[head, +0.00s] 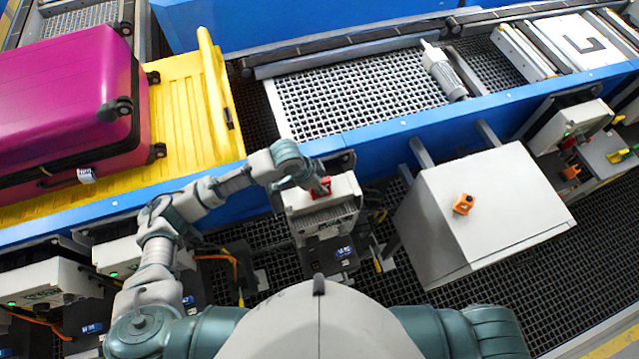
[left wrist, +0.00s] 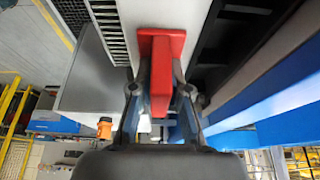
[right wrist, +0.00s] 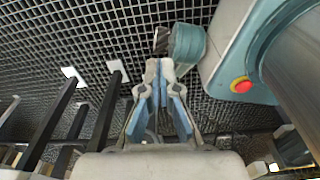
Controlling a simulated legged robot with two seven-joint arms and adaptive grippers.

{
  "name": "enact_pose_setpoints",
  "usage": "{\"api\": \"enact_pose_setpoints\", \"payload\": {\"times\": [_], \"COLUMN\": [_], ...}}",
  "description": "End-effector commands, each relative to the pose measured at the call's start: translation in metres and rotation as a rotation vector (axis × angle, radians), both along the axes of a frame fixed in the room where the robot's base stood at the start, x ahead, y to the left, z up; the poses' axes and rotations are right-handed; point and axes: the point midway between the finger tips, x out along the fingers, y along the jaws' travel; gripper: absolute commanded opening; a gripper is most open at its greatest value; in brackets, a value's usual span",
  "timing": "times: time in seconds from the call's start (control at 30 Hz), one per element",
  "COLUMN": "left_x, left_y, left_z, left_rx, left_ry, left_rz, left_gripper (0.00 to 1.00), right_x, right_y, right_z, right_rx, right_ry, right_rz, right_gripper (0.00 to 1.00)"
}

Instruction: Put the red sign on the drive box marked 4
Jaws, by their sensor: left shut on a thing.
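The red sign (head: 325,184) is at the top of a white-topped drive box (head: 322,212) in the middle of the head view. My left gripper (head: 316,186) is shut on it. In the left wrist view the red sign (left wrist: 161,50) shows a flat red plate with a red block between the fingers (left wrist: 160,88). The plate is against or very close to the pale box surface; I cannot tell whether it rests there. No number on this box is legible to me. My right gripper (right wrist: 159,68) shows only in the right wrist view, fingertips together and empty, above dark grating.
A large grey cabinet (head: 490,215) with an orange switch (head: 463,204) stands right of the drive box. The blue conveyor side (head: 385,150) runs behind. A magenta suitcase (head: 65,100) lies on a yellow tray (head: 190,120) at left. More drive boxes stand at both sides.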

Motion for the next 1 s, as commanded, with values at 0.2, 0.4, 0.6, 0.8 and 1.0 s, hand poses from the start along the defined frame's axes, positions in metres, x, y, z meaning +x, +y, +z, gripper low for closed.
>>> {"api": "enact_pose_setpoints", "payload": {"times": [0.2, 0.4, 0.6, 0.8, 1.0], "left_x": [0.000, 0.000, -0.001, -0.006, -0.011], "left_y": [0.001, 0.001, 0.006, 0.021, 0.036], "left_z": [-0.001, -0.001, 0.013, 0.053, 0.091], "left_rx": [0.000, 0.000, -0.002, -0.002, -0.001], "left_ry": [0.001, 0.001, 0.000, -0.003, -0.003], "left_rz": [0.000, 0.000, 0.001, 0.000, 0.000], "left_gripper": [0.41, 0.41, 0.41, 0.41, 0.41], "right_x": [-0.001, -0.001, -0.001, -0.001, -0.002], "right_y": [-0.009, -0.014, -0.015, -0.013, -0.008], "right_z": [0.000, 0.000, -0.001, -0.003, -0.004], "right_rx": [-0.011, -0.017, -0.018, -0.016, -0.009], "right_ry": [0.002, 0.002, 0.002, 0.003, 0.003], "right_rz": [0.003, 0.003, 0.001, 0.001, -0.001], "right_gripper": [0.00, 0.00, 0.00, 0.00, 0.00]}}
